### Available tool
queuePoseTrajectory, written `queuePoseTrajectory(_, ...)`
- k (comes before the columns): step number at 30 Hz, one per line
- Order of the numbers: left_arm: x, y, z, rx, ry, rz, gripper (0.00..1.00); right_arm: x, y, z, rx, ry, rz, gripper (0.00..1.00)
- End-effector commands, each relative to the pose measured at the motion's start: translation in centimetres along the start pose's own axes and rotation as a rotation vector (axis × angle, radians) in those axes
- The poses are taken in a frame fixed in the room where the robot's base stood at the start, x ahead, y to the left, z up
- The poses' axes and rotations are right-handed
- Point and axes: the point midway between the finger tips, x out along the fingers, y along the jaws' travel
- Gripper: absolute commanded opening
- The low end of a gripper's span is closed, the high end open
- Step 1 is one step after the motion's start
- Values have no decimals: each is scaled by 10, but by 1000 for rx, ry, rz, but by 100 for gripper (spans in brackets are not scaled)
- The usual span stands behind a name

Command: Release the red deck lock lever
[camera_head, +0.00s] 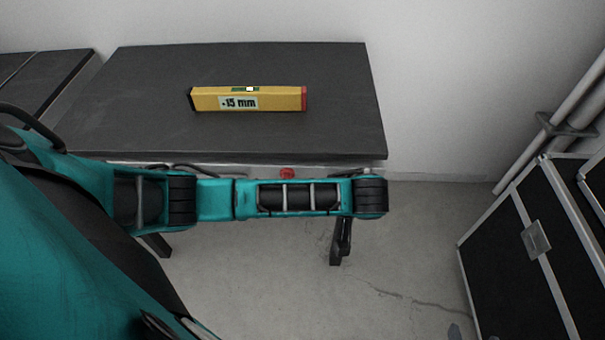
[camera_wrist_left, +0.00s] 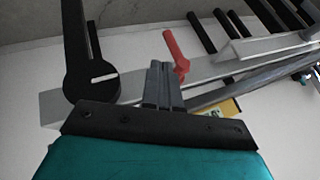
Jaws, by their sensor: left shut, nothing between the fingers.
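The red lever (camera_wrist_left: 176,50) shows in the left wrist view, rising from a light metal rail and leaning to the upper left. In the head view only a small red piece of it (camera_head: 287,173) shows under the deck's front edge, just above my left arm. My left gripper (camera_wrist_left: 158,66) is shut and empty, with its grey fingertips close beside the lever, to its left in the wrist view. I cannot tell whether they touch it. The gripper is hidden in the head view. The dark deck (camera_head: 160,120) is flat. My right gripper is out of view.
A yellow spirit level (camera_head: 250,99) marked "+15 mm" lies on the deck. A black case (camera_head: 520,270) stands at the right on the floor (camera_head: 400,270), with pipes (camera_head: 555,120) by the wall. A black slotted bar (camera_wrist_left: 85,70) stands left of my fingers in the wrist view.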

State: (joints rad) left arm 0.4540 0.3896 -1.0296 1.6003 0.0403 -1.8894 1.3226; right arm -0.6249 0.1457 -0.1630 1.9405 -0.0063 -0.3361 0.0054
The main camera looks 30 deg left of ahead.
Motion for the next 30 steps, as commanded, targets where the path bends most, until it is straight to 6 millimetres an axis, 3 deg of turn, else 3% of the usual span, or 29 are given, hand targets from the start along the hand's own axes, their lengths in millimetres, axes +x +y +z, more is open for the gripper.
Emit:
queuePoseTrajectory(18,91,0,1,1,1,-2,0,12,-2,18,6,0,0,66)
queuePoseTrajectory(30,99,0,0,1,0,1,0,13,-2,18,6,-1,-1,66)
